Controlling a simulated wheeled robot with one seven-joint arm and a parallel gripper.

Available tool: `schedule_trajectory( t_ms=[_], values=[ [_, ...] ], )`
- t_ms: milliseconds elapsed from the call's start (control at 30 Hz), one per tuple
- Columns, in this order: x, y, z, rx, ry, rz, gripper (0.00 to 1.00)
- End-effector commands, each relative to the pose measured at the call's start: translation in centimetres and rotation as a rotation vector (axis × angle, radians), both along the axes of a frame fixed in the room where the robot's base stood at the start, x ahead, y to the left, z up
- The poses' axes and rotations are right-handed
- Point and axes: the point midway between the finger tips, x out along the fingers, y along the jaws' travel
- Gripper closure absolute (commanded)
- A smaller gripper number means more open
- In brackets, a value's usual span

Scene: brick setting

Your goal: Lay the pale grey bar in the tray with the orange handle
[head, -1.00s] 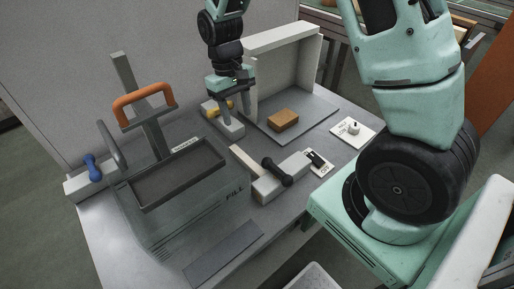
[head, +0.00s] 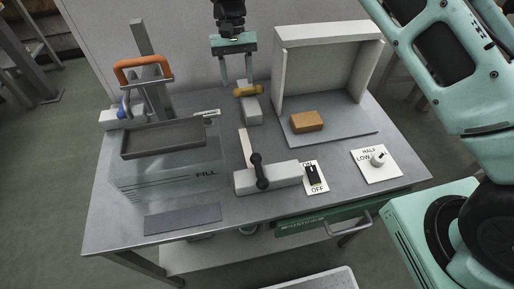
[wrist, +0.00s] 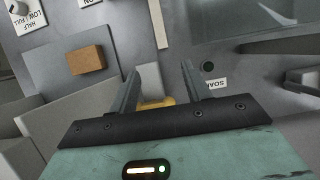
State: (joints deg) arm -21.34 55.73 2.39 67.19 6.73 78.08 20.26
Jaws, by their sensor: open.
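A narrow pale bar (head: 247,147), slightly cream in this light, lies on the bench with its near end close to a grey block with a black lever. It also shows in the wrist view (wrist: 161,22). The dark shallow tray (head: 163,140) sits at the top of a clear tank, and its orange handle (head: 143,68) rises behind it. My gripper (head: 236,84) is open and empty, pointing down at the back of the bench over a pale grey block with a yellow lever (head: 248,90). In the wrist view that block (wrist: 150,76) lies between the fingers.
The black-levered block (head: 280,177) stands beside an on/off switch (head: 313,176). A tan brick (head: 307,121) lies on a plate before a white open booth (head: 325,35). A dial (head: 378,158) is at right; a blue-levered block (head: 115,119) is behind the tank (head: 160,175).

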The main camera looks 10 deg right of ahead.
Motion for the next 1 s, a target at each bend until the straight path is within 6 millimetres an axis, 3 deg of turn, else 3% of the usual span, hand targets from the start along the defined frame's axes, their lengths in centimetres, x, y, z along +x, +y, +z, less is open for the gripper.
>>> schedule_trajectory(
  t_ms=[433, 767, 1000],
  values=[
    [-3.6, -0.1, -8.1, -0.001, 0.004, 0.002, 0.52],
    [-4.6, 0.0, -10.8, -0.001, 0.001, 0.001, 0.52],
    [-5.8, 0.1, -13.9, -0.001, 0.002, 0.002, 0.52]
  ],
)
